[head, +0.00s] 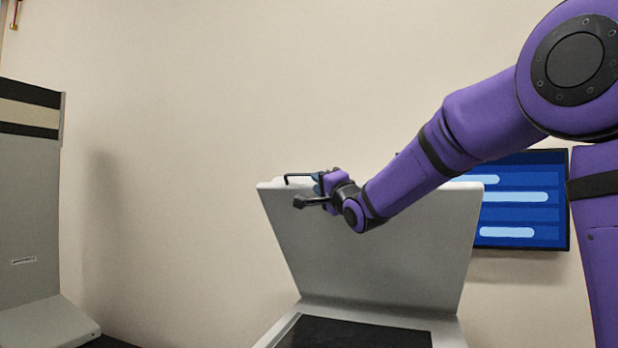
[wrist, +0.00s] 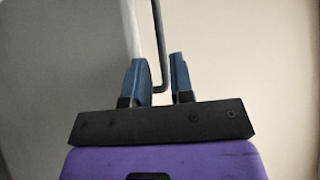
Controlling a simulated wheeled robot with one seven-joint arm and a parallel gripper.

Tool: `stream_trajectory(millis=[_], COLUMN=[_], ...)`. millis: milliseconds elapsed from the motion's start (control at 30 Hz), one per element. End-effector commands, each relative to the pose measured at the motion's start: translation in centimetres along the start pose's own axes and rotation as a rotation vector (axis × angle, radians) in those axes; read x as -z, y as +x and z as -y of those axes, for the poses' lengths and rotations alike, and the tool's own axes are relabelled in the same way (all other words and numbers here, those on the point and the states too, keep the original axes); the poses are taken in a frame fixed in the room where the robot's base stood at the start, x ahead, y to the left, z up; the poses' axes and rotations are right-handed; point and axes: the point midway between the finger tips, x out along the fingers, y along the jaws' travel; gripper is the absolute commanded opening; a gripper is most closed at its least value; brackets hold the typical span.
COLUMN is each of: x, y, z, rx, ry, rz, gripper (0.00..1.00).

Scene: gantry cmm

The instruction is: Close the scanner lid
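The scanner lid (head: 375,250) is a grey panel standing raised, tilted back from the scanner base (head: 285,328) in the head view. A thin dark bar handle (head: 298,176) sits at the lid's top left edge; it also shows in the wrist view (wrist: 158,40). My gripper (head: 318,185) is at the top edge of the lid, beside the handle. In the wrist view its two blue fingers (wrist: 160,78) are apart, with the bar's bent end between them and a gap at the right finger. Contact at the left finger is unclear.
A dark glass bed (head: 360,333) lies in the base below the lid. A blue screen (head: 525,205) hangs on the wall at the right, behind the lid. A tall grey machine (head: 30,200) stands at the left. Bare wall shows between it and the lid.

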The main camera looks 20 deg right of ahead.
Motion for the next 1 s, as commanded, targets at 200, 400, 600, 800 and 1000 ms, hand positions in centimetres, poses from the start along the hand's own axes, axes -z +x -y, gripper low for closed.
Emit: stream_trajectory(millis=[200, 400, 600, 800, 1000], x=[0.0, 0.0, 0.0, 0.0, 0.0], y=[3.6, 5.4, 5.8, 5.8, 5.8], z=[-0.1, 0.0, -0.1, 0.0, -0.1], rx=[-0.001, -0.001, -0.002, -0.002, -0.002], ry=[-0.001, -0.001, -0.001, -0.001, -0.001], rz=[0.0, 0.0, 0.0, 0.0, 0.0], gripper=[0.22, 0.22, 0.22, 0.13, 0.0])
